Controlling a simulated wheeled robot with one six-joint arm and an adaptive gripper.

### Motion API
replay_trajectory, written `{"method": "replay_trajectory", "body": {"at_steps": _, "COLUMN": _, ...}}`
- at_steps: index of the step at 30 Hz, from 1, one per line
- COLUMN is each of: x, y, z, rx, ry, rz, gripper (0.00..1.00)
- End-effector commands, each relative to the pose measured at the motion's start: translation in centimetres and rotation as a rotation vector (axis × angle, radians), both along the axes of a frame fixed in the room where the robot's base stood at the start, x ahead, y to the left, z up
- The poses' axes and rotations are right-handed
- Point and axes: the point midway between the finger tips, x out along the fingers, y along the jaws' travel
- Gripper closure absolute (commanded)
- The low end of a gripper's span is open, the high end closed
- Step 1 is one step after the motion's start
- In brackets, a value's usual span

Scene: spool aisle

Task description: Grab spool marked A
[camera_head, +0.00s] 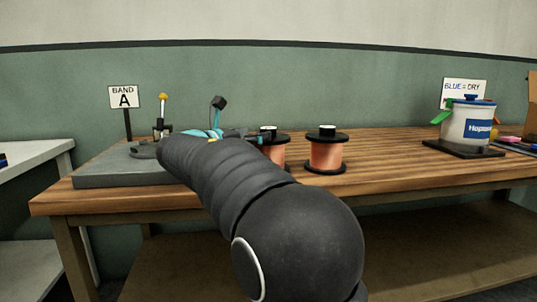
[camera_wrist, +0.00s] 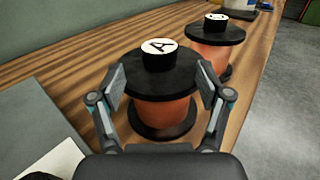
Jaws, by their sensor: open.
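The spool marked A (camera_wrist: 163,90) stands upright on the wooden table in the wrist view. It has copper-coloured winding, black flanges and a black hub with a white top lettered A. My gripper (camera_wrist: 163,88) is open, with one finger on each side of this spool; I cannot tell whether the fingers touch it. In the head view the spool (camera_head: 274,152) is partly hidden behind my arm. A second, similar spool (camera_head: 326,150) stands to its right. In the wrist view this second spool (camera_wrist: 216,38) is beyond the first, its top mark unclear.
A grey slab (camera_head: 110,167) with a "BAND A" sign (camera_head: 124,97) is at the table's left. A white pot (camera_head: 468,124) on a dark base and a "BLUE = DRY" sign (camera_head: 464,87) are at the right. The wooden table (camera_head: 400,158) is clear between the second spool and the pot.

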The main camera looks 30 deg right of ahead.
Motion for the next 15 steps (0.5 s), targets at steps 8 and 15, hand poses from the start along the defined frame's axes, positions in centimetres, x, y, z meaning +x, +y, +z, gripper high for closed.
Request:
{"method": "replay_trajectory", "body": {"at_steps": 8, "x": 0.6, "y": -1.4, "z": 0.1, "rx": 0.001, "ry": -0.001, "rz": 0.000, "gripper": 0.23}}
{"method": "replay_trajectory", "body": {"at_steps": 15, "x": 1.8, "y": -4.2, "z": 0.5, "rx": 0.001, "ry": 0.000, "rz": -0.003, "gripper": 0.23}}
